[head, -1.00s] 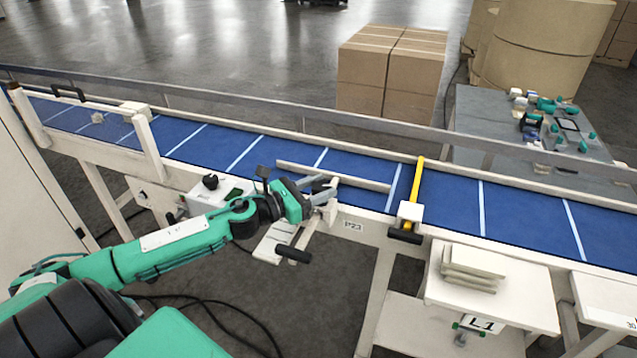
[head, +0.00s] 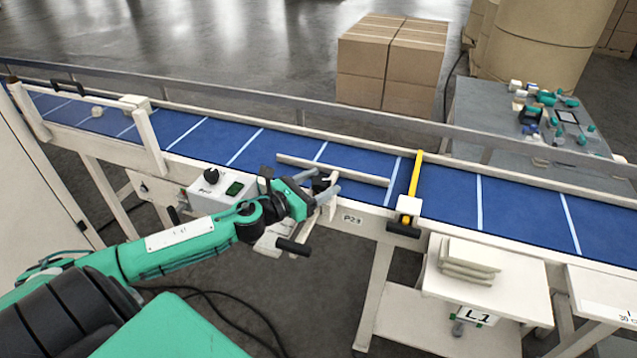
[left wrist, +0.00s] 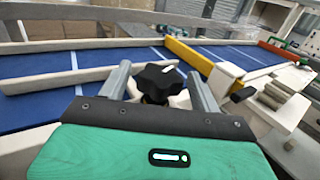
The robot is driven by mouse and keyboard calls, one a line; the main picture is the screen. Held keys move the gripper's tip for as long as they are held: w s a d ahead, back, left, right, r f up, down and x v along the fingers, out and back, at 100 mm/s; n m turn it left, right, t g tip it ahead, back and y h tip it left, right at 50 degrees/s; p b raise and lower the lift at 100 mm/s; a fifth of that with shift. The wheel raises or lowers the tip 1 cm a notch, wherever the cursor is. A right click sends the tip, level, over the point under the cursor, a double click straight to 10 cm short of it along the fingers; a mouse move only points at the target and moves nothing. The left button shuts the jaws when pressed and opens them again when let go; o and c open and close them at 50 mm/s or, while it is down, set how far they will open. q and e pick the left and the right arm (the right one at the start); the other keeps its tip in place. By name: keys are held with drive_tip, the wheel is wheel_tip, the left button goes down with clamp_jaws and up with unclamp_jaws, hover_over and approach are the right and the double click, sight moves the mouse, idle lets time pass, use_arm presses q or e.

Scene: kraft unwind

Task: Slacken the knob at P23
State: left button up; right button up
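The black star-shaped knob (left wrist: 158,82) with a white mark is in the middle of the left wrist view. My left gripper (left wrist: 161,84) is open, with one grey finger on each side of the knob; a small gap seems to show on both sides. In the head view the left gripper (head: 325,191) is at the near edge of the belt, just left of the P23 label (head: 352,219), with the knob mostly hidden between the fingers. My right gripper is in neither view.
A white guide bar (head: 350,173) lies over the blue belt (head: 445,196) just behind the gripper. A black handle (head: 293,247) sticks out below it. A control box (head: 217,190) is to the left, and a yellow bar (head: 416,175) crosses the belt to the right.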

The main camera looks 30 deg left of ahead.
use_arm(q)
drive_tip(key=shift+s, duration=0.1)
drive_tip(key=shift+b+v, duration=1.7)
drive_tip(key=shift+v, duration=2.4)
drive_tip(key=shift+b+v, duration=0.55)
drive_tip(key=shift+v, duration=2.1)
drive_tip(key=shift+a, duration=0.1)
